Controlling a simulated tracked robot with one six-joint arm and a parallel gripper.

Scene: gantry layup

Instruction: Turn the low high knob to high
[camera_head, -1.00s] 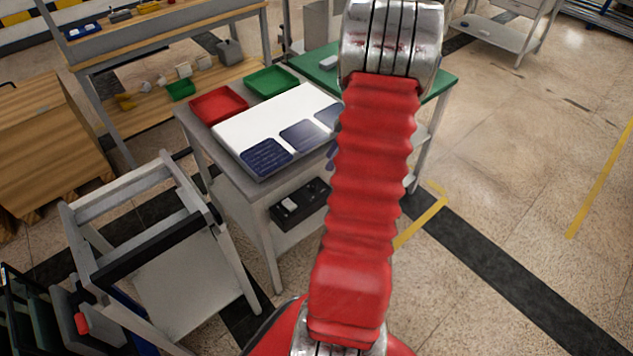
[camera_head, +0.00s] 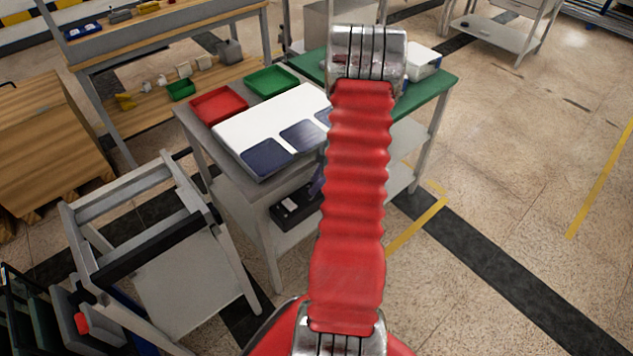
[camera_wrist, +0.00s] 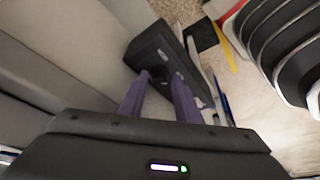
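A black box (camera_head: 296,207) with a pale patch on top sits on the lower shelf of the grey table. The same black box (camera_wrist: 160,48) shows in the wrist view, just beyond my fingertips. I cannot make out the low high knob or its setting clearly; a small dark shape lies between the fingertips. My gripper (camera_wrist: 161,77) has two purple fingers set apart, pointing at the box. Whether they touch it cannot be told. In the head view, only a bit of purple finger (camera_head: 318,181) shows beside the box; my red arm hides the rest.
The grey table (camera_head: 196,135) is above the box, with a white board (camera_head: 240,128) bearing dark blue panels, a red tray (camera_head: 219,106) and a green tray (camera_head: 271,82). A grey frame cart (camera_head: 180,290) stands at left. The floor at right is clear.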

